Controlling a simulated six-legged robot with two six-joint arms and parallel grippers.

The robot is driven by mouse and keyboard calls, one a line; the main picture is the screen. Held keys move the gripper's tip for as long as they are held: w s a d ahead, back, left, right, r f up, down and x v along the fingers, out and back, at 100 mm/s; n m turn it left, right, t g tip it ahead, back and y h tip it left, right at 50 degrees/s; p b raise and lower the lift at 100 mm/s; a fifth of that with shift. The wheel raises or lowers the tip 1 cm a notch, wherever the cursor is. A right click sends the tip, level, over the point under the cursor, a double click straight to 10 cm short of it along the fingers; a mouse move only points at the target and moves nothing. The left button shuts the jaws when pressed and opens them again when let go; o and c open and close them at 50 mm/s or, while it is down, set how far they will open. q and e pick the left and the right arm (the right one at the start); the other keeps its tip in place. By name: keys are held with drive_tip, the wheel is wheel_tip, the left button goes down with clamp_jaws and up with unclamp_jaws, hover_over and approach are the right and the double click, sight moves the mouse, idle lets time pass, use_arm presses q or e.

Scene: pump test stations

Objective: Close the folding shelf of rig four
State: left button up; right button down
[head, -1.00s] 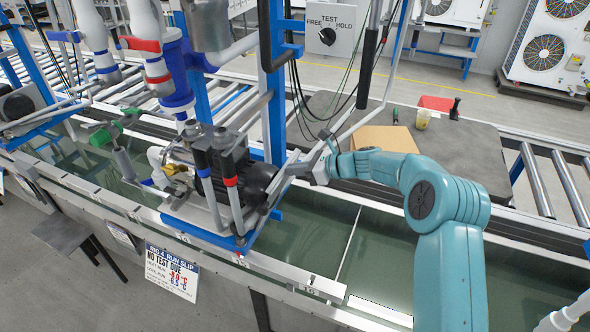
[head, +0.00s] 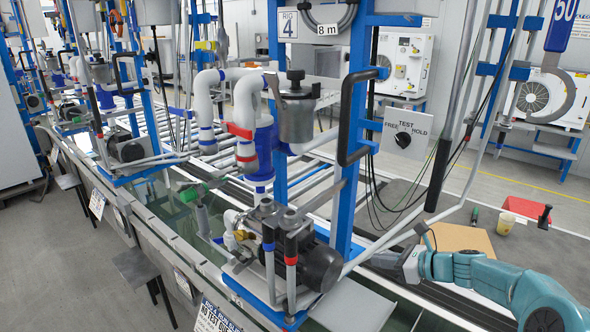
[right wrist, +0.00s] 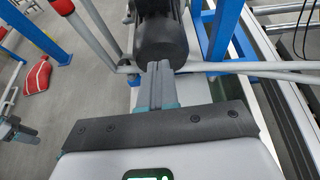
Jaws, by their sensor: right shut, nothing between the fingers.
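The rig four label (head: 288,24) hangs on a blue frame above the pump motor (head: 316,266). A flat grey plate (head: 352,303) lies right of the motor, its lower end cut off; I cannot tell whether it is the folding shelf. A small dark shelf (head: 133,265) stands out from the trough's front. My right gripper (head: 390,261) is shut and empty, right of the motor and above the plate. In the right wrist view its fingertips (right wrist: 159,66) are close to the motor (right wrist: 162,35); contact is unclear. My left gripper (right wrist: 20,132) seems to show small at the left edge, its jaws unclear.
The aisle floor (head: 45,270) is mostly clear at left.

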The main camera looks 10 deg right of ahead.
drive_tip(key=s+a+f+n+g, duration=0.3)
drive_tip(key=s+a+f+g, duration=0.1)
drive_tip(key=s+a+f, duration=0.5)
drive_tip(key=s+a+f+n+g, duration=0.2)
drive_tip(key=s+a+f+g, duration=0.2)
drive_tip(key=s+a+f, duration=0.55)
drive_tip(key=s+f+n+h, duration=0.2)
drive_tip(key=s+f+n, duration=0.3)
drive_tip(key=s+n, duration=0.4)
drive_tip(key=s+f+n+g+h, duration=0.1)
drive_tip(key=s+f+n+h, duration=0.2)
drive_tip(key=s+n, duration=0.6)
drive_tip(key=shift+s+a+f+n, duration=0.2)
drive_tip(key=shift+a+f+n, duration=0.05)
drive_tip(key=shift+f+n, duration=0.65)
drive_tip(key=c, duration=1.3)
unclamp_jaws()
drive_tip(key=shift+w+f, duration=0.1)
drive_tip(key=shift+w, duration=0.3)
drive_tip(key=shift+c, duration=0.2)
drive_tip(key=o, duration=0.5)
drive_tip(key=shift+n, duration=0.3)
drive_tip(key=shift+o, duration=0.2)
